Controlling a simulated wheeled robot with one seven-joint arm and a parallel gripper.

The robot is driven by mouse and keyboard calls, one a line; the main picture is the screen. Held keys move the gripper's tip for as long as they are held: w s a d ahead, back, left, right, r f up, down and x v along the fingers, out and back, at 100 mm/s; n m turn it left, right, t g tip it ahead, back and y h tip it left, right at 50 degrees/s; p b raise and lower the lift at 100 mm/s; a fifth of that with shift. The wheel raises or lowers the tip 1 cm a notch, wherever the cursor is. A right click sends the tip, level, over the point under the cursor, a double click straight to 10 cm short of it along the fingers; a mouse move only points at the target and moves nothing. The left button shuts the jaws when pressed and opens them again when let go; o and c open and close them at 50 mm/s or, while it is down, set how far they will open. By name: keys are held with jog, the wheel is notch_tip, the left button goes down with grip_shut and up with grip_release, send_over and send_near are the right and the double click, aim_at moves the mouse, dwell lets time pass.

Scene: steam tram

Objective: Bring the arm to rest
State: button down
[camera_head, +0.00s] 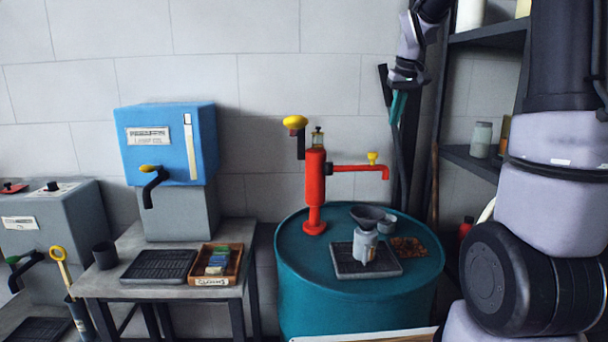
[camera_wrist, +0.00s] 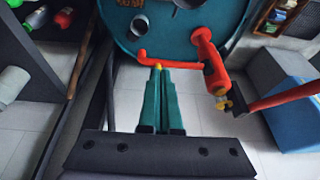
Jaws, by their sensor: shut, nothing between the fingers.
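My gripper (camera_head: 396,115) hangs from my raised arm at the upper right of the head view, above the back right of the teal drum. In the wrist view my gripper (camera_wrist: 159,75) has its two teal fingers together, with nothing between them. The fingertips appear close to the red spout of the hand pump (camera_wrist: 213,65) in that picture; whether they touch it I cannot tell. In the head view the red pump (camera_head: 315,190) stands on the drum, its spout with a yellow tap pointing right.
A dark shelf (camera_head: 470,160) stands right of the gripper. A blue dispenser (camera_head: 165,145) and a wooden tray (camera_head: 235,275) are on the left table. Bare wall lies behind.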

jog(key=s+a+r+m+t, duration=0.1)
jog(key=s+a+m, duration=0.1)
jog(key=s, duration=1.2)
jog(key=s+a+r+m+t+y, duration=0.1)
jog(key=s+a+m+t, duration=0.1)
jog(key=s, duration=1.1)
jog(key=shift+s+a+y, duration=0.3)
jog(key=shift+s+a, duration=0.1)
jog(key=shift+a, duration=0.35)
jog(key=shift+w+f, duration=0.1)
jog(key=shift+w, duration=0.25)
